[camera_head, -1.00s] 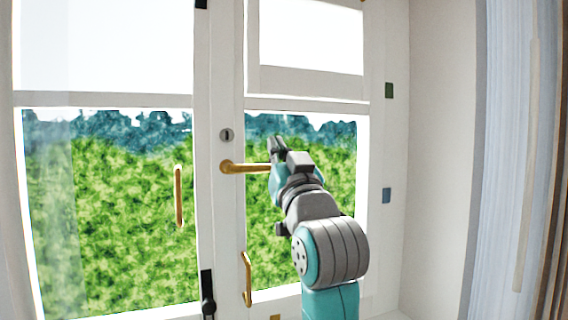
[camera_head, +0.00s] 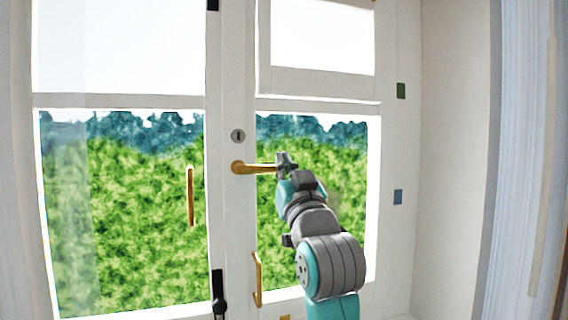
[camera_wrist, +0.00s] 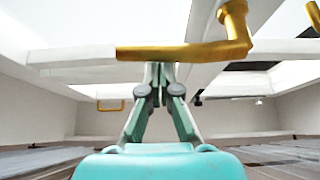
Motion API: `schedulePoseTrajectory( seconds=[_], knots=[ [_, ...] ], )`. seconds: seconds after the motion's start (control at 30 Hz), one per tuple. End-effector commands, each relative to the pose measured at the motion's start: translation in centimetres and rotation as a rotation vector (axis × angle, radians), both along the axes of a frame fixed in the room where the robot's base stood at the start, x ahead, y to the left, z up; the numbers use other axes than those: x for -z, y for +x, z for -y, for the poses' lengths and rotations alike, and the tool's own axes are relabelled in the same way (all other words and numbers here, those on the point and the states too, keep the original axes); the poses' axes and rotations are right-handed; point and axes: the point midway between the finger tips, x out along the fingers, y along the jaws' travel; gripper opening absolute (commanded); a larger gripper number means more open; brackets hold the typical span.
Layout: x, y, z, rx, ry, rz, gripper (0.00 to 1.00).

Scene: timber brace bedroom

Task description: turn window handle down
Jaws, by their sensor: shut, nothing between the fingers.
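The brass window handle (camera_head: 252,168) sits on the white frame in the middle of the window, its lever pointing level to the right. In the wrist view the handle (camera_wrist: 185,51) runs across above the fingers, with its round mount at the right. My gripper (camera_head: 284,158) is at the lever's free right end. In the wrist view my gripper (camera_wrist: 159,72) has its fingers together, with the tips just under or behind the lever. Nothing is held between them. I cannot tell whether the fingers touch the lever.
A round lock plate (camera_head: 238,136) is above the handle. Brass pull bars are on the left pane (camera_head: 190,196) and low on the right sash (camera_head: 257,279). A black bolt (camera_head: 218,291) is low on the middle frame. A wall and curtain (camera_head: 520,160) stand at the right.

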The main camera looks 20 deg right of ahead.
Motion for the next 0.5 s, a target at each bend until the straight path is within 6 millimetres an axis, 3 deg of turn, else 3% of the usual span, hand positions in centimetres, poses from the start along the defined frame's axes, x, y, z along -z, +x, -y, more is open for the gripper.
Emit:
schedulePoseTrajectory(
  seconds=[0.5],
  knots=[
    [0.74, 0.03, 0.05, 0.000, 0.084, -0.002, 0.00]
  ],
)
